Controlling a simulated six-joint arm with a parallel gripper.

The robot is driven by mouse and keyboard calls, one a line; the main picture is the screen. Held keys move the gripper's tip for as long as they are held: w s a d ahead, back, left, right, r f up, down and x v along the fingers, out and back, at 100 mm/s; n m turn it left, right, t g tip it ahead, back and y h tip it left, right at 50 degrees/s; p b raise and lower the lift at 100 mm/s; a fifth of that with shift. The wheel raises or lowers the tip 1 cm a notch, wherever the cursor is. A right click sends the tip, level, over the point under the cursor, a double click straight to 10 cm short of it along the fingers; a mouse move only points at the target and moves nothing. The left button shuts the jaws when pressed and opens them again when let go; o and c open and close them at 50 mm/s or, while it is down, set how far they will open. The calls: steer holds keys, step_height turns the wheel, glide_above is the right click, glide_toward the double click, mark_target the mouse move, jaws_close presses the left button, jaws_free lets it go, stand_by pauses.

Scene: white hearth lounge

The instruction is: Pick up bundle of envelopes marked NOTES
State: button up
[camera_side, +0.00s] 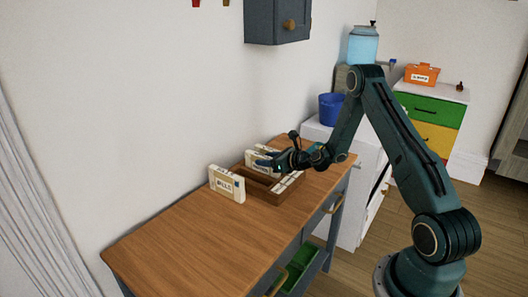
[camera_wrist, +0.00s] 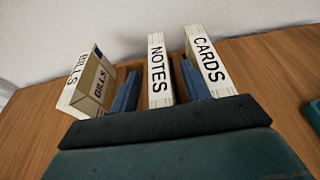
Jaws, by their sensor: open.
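The NOTES bundle (camera_wrist: 159,72) is a white upright block with dark lettering, in the middle of the wrist view. My gripper (camera_wrist: 160,82) is open, with one blue finger on each side of NOTES; contact cannot be told. The BILLS bundle (camera_wrist: 88,85) stands to the left, and the CARDS bundle (camera_wrist: 207,60) stands to the right. In the side view my gripper (camera_side: 268,163) is low over a wooden tray (camera_side: 260,190). BILLS (camera_side: 227,184) stands at the tray's left end. The side view does not show clearly which bundle is NOTES.
The tray stands on a wooden table (camera_side: 190,235) against a white wall. The table's near left part is clear. A blue bucket (camera_side: 331,109) and a water container (camera_side: 362,45) stand beyond the table. A grey wall cabinet (camera_side: 277,22) hangs above.

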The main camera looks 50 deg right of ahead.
steer(key=shift+c, duration=0.2)
jaws_close()
steer(key=shift+r, duration=0.25)
step_height(320, 180, up, 20)
steer(key=shift+f, duration=0.15)
stand_by(0.6)
stand_by(0.5)
